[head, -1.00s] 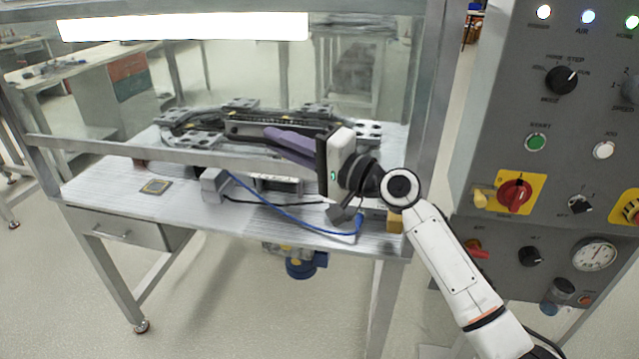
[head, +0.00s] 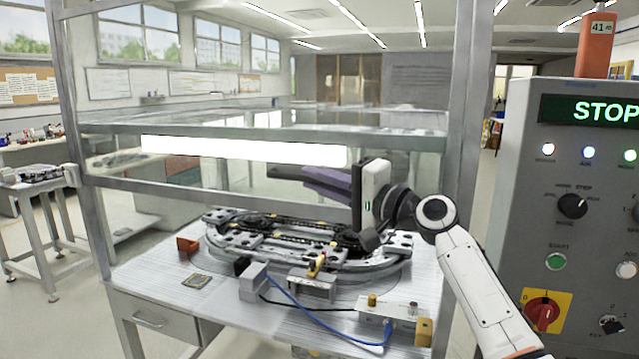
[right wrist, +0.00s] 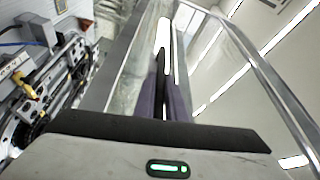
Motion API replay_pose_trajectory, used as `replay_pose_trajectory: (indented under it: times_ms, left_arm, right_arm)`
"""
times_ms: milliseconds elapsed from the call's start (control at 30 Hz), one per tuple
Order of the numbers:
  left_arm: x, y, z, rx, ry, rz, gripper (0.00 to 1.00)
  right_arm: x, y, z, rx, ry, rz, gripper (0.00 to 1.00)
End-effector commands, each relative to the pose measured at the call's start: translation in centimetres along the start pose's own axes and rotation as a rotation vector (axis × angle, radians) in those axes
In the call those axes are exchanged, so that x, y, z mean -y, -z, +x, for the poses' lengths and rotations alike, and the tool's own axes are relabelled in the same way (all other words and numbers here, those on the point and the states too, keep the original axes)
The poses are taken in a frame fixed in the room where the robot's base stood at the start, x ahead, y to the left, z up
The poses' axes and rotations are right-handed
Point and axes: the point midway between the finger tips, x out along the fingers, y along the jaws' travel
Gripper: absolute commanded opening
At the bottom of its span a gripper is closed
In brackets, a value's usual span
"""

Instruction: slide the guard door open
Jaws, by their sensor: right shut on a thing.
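The guard door (head: 140,186) is a clear panel with a grey metal lower rail, at the front of the bench enclosure. In the head view its lower rail is raised above the ring track (head: 235,238), leaving a gap over the bench top. My right gripper (head: 280,172), with purple and black fingers, is at the door's lower edge and shut on it. In the right wrist view the fingers (right wrist: 164,60) are close together along the door; the exact grip is partly hidden. My left gripper is not in view.
The bench top (head: 150,275) carries a small chip-like plate (head: 196,281), an orange block (head: 187,246), a grey block with a blue cable, and a small box. The control panel (head: 590,230) stands right of my arm. A metal post (head: 465,130) stands behind the arm.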

Motion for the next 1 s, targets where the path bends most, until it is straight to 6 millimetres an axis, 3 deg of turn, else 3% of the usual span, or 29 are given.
replay_pose_trajectory:
  times_ms: [133,167,267,667,1000]
  left_arm:
    - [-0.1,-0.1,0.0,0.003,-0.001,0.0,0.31]
    - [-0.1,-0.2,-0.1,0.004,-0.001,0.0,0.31]
    - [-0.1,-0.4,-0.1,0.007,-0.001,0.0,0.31]
    - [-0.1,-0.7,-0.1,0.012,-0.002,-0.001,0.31]
    - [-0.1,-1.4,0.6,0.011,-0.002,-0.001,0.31]
  right_arm:
    - [0.1,0.1,0.0,-0.003,0.003,0.0,0.0]
    - [0.1,0.1,0.0,-0.003,0.002,0.0,0.16]
    - [0.1,0.1,0.0,-0.002,0.002,0.0,0.29]
    - [-0.1,0.1,-0.7,-0.002,0.002,-0.001,0.29]
    - [-0.3,0.1,-6.0,-0.004,0.0,-0.002,0.29]
